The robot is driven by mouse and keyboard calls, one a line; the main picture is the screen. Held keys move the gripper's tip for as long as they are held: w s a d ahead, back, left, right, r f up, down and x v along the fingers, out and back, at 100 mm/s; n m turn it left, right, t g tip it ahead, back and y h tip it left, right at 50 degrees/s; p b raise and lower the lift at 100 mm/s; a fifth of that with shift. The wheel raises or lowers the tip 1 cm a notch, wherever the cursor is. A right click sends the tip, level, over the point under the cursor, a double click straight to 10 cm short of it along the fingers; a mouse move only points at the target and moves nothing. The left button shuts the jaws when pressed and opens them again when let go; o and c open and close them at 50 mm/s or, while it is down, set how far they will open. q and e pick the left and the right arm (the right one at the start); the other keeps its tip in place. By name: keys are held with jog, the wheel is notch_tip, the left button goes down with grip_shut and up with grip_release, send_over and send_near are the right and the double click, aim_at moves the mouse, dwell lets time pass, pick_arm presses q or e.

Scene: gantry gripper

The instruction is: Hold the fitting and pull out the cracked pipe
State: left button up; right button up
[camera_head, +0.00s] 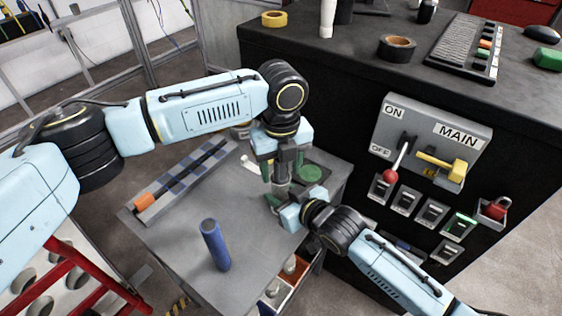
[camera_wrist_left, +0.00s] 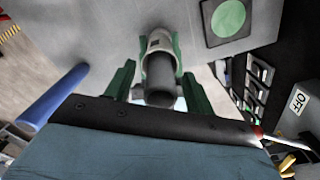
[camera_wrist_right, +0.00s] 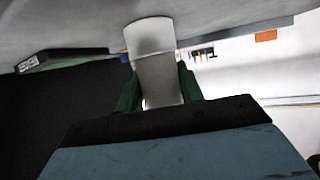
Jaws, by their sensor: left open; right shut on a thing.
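The cracked pipe appears to be the dark grey cylinder (camera_wrist_left: 160,80) standing in the light grey fitting (camera_wrist_left: 160,42) in the left wrist view. No crack can be made out. My left gripper (camera_head: 283,170) points down over it, open, with its green fingers on either side of the pipe and small gaps showing. My right gripper (camera_head: 278,202) comes in low from the right and is shut on the fitting, a pale cylinder (camera_wrist_right: 155,65) in the right wrist view. In the head view, the grippers hide much of both parts. A blue pipe (camera_head: 215,246) stands upright on the grey table.
The grey table (camera_head: 180,238) carries a slotted rack (camera_head: 190,178) with an orange end and a green disc (camera_head: 310,173) close behind the grippers. A black cabinet with a switch panel (camera_head: 432,138) stands at the right. Open bins (camera_head: 283,288) lie below the table's front edge.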

pick_arm(q)
jog(key=c, duration=1.1)
jog(key=shift+r, duration=1.6)
pick_arm(e)
jog(key=shift+f, duration=0.1)
pick_arm(q)
jog(key=shift+r, duration=0.1)
jog(key=shift+r, duration=1.35)
jog(key=shift+r, duration=1.5)
jog(key=shift+r, duration=1.5)
